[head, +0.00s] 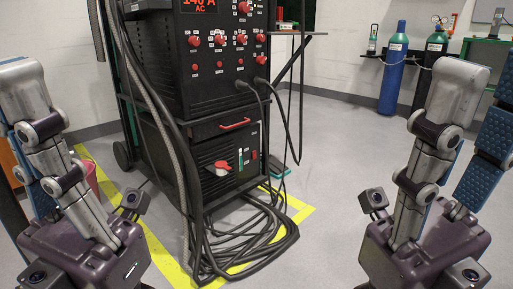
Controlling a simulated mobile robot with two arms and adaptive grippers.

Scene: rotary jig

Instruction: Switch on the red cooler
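The cooler (206,156) appears to be the dark lower unit of the welding cart, below a drawer. The switch's setting is too small to read. My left gripper (12,100) is at the left edge, pointing up, partly cut off; its fingers look spread and empty. My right gripper (482,95) is at the right, pointing up, open and empty, with blue finger pads showing. Both are apart from the cart, well to either side of the cooler.
The black power source (215,80) above has red knobs and a lit red display. Cables (245,245) hang down and coil on the floor before the cart. Yellow tape (160,260) marks the floor. Gas cylinders (392,75) stand at the back right.

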